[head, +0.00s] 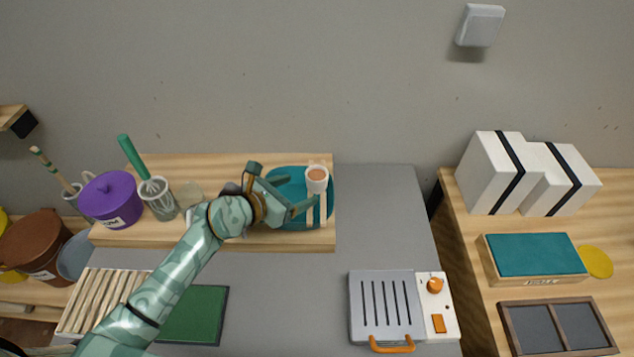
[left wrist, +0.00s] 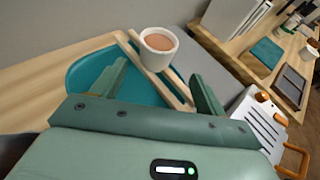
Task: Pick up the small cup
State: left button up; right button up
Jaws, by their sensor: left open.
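The small cup (head: 317,178) is white with a brownish top or filling. It stands upright at the right end of a teal tray (head: 284,181), by two pale wooden strips (head: 323,213). In the left wrist view the cup (left wrist: 158,47) sits beyond my fingertips, roughly between their lines, on or against the strips. My left gripper (head: 287,189) is open and empty, just left of the cup, its fingers pointing toward it. In the left wrist view the open fingers (left wrist: 155,85) show on both sides, apart from the cup. My right gripper is not in view.
A purple lidded pot (head: 110,200) and a glass jar with a whisk (head: 158,197) stand left on the wooden shelf. A grey slotted device with orange handle (head: 386,308) sits front right. White boxes (head: 496,172) stand on the right table. The grey surface (head: 385,215) right of the tray is clear.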

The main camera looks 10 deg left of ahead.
aim_at(309, 185)
pick_arm(q)
jog(key=x, duration=0.3)
jog(key=shift+w+d+f+b, duration=0.15)
jog(key=shift+w+b, duration=0.15)
jog(key=shift+b, duration=0.05)
jog(key=x, duration=0.1)
jog(key=b+x, duration=0.1)
jog(key=x, duration=0.1)
jog(key=b+x, duration=0.1)
jog(key=shift+w+f, duration=0.25)
jog(key=shift+f, duration=0.15)
jog(key=shift+w+f, duration=0.1)
jog(key=shift+w, duration=0.2)
jog(key=shift+s, duration=0.1)
jog(key=shift+c, duration=0.8)
jog(key=c, duration=1)
